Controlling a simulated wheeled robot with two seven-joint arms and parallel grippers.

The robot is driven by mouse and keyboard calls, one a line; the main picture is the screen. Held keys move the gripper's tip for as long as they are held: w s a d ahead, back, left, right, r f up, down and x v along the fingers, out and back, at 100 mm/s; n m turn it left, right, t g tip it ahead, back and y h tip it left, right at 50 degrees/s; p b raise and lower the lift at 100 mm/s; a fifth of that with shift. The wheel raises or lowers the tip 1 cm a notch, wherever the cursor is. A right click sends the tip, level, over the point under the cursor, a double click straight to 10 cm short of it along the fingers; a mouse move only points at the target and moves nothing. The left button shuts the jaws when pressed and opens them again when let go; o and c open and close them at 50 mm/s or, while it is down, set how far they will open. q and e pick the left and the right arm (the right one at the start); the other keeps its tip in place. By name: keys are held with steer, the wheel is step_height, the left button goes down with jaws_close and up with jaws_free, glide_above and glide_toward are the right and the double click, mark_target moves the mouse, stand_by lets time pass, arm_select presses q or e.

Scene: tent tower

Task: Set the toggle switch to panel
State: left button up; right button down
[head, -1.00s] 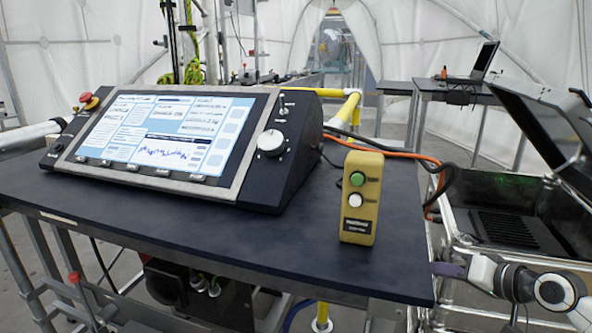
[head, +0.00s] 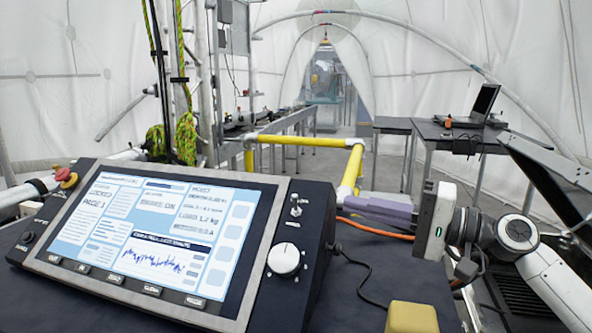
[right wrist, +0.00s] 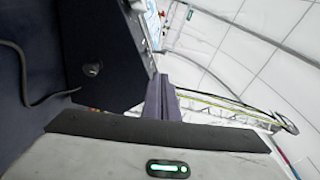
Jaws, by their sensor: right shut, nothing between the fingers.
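The toggle switch (head: 296,211) is a small metal lever on a plate, high on the right part of the sloped console (head: 312,240). Its lever seems to point up; the labels by it are too small to read. My right gripper (head: 345,204) comes in from the right, its purple-grey fingers shut and empty. The tips are just right of the console and appear apart from the switch. In the right wrist view the shut fingers (right wrist: 162,100) point at the console's dark side (right wrist: 105,45); I cannot make out the switch there. My left gripper is not in view.
A white dial (head: 284,260) sits below the switch, beside the lit screen (head: 150,240). A red stop button (head: 66,177) is at the console's left. A yellow button box (head: 411,317) stands at the front right. Cables and a yellow rail (head: 300,141) lie behind.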

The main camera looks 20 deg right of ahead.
mark_target(310, 213)
steer(key=p+x, duration=0.1)
steer(key=x, duration=0.2)
steer(key=p+x, duration=0.1)
steer(key=x, duration=0.2)
steer(key=p+x, duration=0.1)
steer(key=x, duration=0.2)
steer(key=shift+s+a+r, duration=0.2)
steer(key=shift+s+r, duration=0.1)
steer(key=shift+r, duration=0.1)
steer(key=shift+w+a+f, duration=0.1)
steer(key=shift+w+a, duration=0.2)
steer(key=shift+f, duration=0.1)
